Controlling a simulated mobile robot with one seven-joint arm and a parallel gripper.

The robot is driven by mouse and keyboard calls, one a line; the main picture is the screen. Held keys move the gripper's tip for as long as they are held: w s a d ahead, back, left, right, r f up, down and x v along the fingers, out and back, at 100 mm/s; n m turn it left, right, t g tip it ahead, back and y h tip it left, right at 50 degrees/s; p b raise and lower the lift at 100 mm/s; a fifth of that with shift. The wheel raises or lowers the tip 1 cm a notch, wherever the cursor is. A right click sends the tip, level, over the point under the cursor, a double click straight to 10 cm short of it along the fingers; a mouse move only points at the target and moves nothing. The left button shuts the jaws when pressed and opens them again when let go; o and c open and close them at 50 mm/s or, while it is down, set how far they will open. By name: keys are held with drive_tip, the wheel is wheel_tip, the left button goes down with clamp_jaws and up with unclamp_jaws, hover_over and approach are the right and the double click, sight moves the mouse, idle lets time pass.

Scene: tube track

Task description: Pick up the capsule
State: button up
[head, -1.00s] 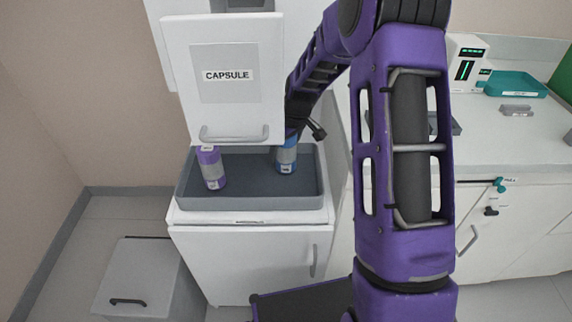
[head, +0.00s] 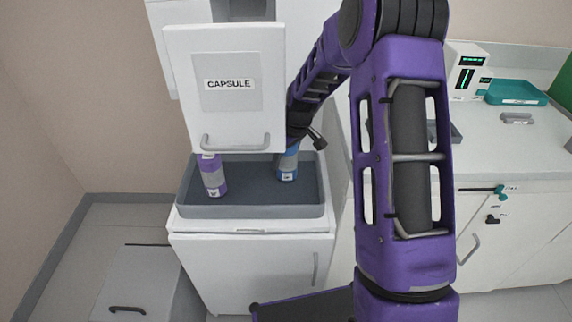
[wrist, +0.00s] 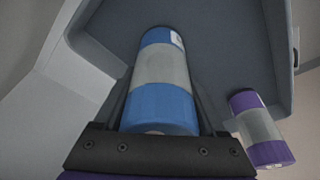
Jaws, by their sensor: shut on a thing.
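Two capsules stand in the grey tray (head: 250,210) under the flap labelled CAPSULE (head: 230,115). The blue capsule (head: 287,168) with a grey band is at the tray's right. The purple capsule (head: 213,178) with a grey band is at its left. In the wrist view, my gripper (wrist: 162,112) is shut around the blue capsule (wrist: 163,72), a finger on each side. The purple capsule (wrist: 262,130) is apart, to the lower right. In the head view, the flap and my arm hide the capsules' upper parts and most of my gripper.
The tray sits on a white cabinet (head: 250,265), its rim close around the capsules. The raised flap hangs just above. A white counter (head: 510,150) on the right holds a teal tray (head: 516,92) and a device (head: 467,70). A lidded bin (head: 140,285) stands lower left.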

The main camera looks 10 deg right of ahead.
drive_tip(key=v, duration=0.4)
drive_tip(key=a+p+v, duration=0.1)
drive_tip(key=v, duration=0.2)
drive_tip(key=shift+w+r, duration=0.3)
drive_tip(key=s+d, duration=0.1)
drive_tip(key=s, duration=1.8)
drive_tip(key=shift+d+f, duration=0.15)
drive_tip(key=shift+d, duration=0.25)
